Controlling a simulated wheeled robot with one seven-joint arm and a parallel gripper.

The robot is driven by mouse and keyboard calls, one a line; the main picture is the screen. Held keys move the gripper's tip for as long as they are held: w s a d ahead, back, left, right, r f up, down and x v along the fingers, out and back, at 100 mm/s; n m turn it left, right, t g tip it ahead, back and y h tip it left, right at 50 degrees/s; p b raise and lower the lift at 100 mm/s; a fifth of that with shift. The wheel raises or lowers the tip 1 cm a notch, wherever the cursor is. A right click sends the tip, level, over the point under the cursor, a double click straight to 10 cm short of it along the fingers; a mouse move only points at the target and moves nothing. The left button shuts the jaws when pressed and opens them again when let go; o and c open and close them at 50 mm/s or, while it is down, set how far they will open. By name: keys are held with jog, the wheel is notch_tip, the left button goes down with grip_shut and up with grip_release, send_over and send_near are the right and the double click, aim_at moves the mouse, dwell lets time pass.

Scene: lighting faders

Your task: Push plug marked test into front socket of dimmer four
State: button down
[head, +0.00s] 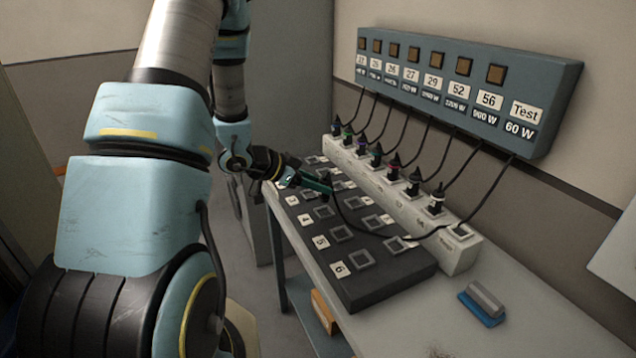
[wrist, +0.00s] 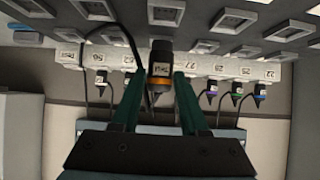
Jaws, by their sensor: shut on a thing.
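My gripper (head: 318,184) is shut on a dark plug (wrist: 160,66) with an orange ring and a small white label. In the wrist view the plug stands between the two green fingers (wrist: 159,92). In the head view the gripper is over the far part of the dark dimmer block (head: 390,278), and the fingers mostly hide the plug. The row marked 4 (head: 305,218) has a square front socket (head: 325,212) beside its label. The plug appears above the block, in no socket. Its black cable (head: 390,236) runs to the panel's Test end.
A white socket strip (head: 460,252) with several plugs stands behind the block. Black cables hang from the blue-grey wall panel (head: 545,125), whose right end is marked Test. A blue-grey block (head: 483,303) lies on the bench at right. The bench front right is clear.

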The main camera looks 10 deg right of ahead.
aim_at(320, 200)
jog(key=shift+f, duration=0.3)
jog(key=shift+f, duration=0.1)
jog(key=shift+f+b, duration=0.8)
jog(key=shift+f, duration=0.2)
jog(key=shift+f+b, duration=0.3)
jog(key=shift+f, duration=0.75)
dwell(2.2)
jog(key=shift+c, duration=1.7)
grip_release()
